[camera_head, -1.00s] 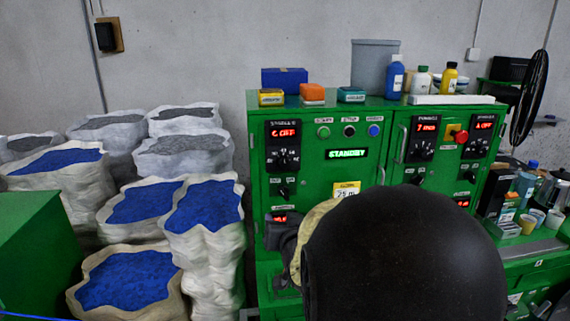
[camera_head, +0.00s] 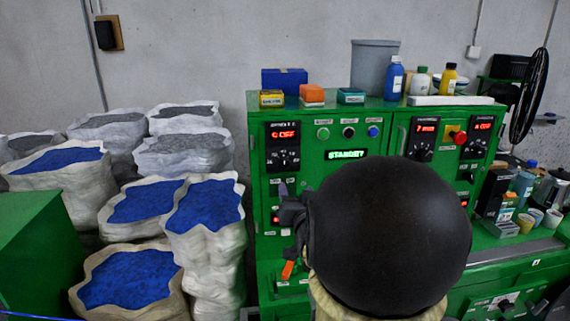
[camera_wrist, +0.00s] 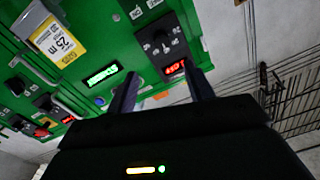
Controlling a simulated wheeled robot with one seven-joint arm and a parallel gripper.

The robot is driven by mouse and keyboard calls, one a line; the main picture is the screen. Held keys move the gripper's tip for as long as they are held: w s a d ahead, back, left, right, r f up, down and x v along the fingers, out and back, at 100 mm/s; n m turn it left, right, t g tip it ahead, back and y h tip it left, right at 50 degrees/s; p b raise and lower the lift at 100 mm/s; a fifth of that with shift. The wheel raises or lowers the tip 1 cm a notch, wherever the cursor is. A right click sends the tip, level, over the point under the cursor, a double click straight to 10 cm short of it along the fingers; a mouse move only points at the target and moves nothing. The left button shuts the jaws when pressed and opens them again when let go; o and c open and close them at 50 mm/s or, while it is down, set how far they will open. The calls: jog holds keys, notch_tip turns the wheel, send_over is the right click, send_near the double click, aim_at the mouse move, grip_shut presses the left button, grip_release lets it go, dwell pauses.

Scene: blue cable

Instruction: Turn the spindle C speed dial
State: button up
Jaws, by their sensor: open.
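The spindle C speed dial (camera_head: 284,157) is a dark knob on a black panel under a red display reading C OFF, at the upper left of the green cabinet. In the wrist view a black panel with a knob (camera_wrist: 161,36) and a lit red OFF display (camera_wrist: 174,68) appears rotated, beyond the fingertips. My gripper (camera_wrist: 161,84) is open and empty, its two fingers apart and pointing toward that panel, not visibly touching the knob. In the head view my gripper (camera_head: 284,190) shows below the dial, partly hidden by my black arm link.
The green STANDBY display (camera_head: 346,154) and push buttons (camera_head: 348,132) are right of the dial. Other dial panels (camera_head: 424,138) are farther right. Bottles and boxes stand on the cabinet top (camera_head: 330,105). Sacks of blue granules (camera_head: 204,205) stand close on the left.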

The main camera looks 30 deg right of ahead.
aim_at(285, 165)
jog(key=p+x, duration=0.5)
jog(key=x, duration=0.9)
jog(key=shift+w, duration=0.2)
jog(key=shift+c, duration=0.2)
jog(key=c, duration=0.9)
